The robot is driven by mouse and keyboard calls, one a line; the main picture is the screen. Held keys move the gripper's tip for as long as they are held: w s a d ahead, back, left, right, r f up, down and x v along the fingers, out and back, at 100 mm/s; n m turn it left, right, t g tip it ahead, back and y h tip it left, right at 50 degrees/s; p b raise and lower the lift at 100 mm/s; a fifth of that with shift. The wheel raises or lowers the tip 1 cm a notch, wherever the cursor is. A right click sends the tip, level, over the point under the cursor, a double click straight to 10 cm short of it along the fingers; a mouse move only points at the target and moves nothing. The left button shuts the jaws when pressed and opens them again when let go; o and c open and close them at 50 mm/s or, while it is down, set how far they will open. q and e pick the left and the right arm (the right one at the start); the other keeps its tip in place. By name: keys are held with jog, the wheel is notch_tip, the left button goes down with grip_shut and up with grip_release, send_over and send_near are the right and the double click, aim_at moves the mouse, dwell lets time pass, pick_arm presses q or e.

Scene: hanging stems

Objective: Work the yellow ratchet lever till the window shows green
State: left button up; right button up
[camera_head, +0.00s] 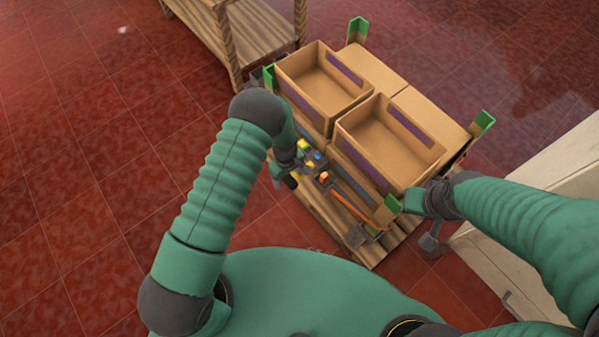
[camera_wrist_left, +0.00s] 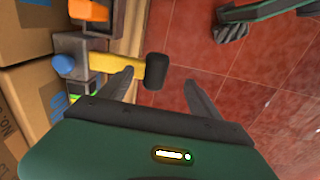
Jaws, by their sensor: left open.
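The yellow ratchet lever (camera_wrist_left: 107,63) has a black grip (camera_wrist_left: 155,71) and juts from a grey housing (camera_wrist_left: 80,46) in the left wrist view. My left gripper (camera_wrist_left: 165,83) is open, one finger on each side of the black grip in the picture; I cannot tell whether either touches it. A small green-and-yellow patch (camera_wrist_left: 76,97) shows beside the housing, partly hidden by my gripper; I cannot tell if it is the window. In the head view my left gripper (camera_head: 284,175) is beside the lever, mostly hidden by its wrist. My right gripper (camera_head: 432,232) is at the pallet's right corner, its fingers unclear.
Open cardboard boxes (camera_head: 388,178) stand on a wooden pallet (camera_head: 341,226) with green corner posts. An orange strap (camera_head: 352,207) runs along its front. A blue knob (camera_wrist_left: 63,65) and an orange part (camera_wrist_left: 88,10) sit near the lever. A wooden table (camera_head: 232,48) stands behind; floor at left is clear.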

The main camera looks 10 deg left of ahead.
pick_arm(q)
notch_tip(320, 180, up, 8)
jog(key=p, duration=0.6)
jog(key=shift+r, duration=0.25)
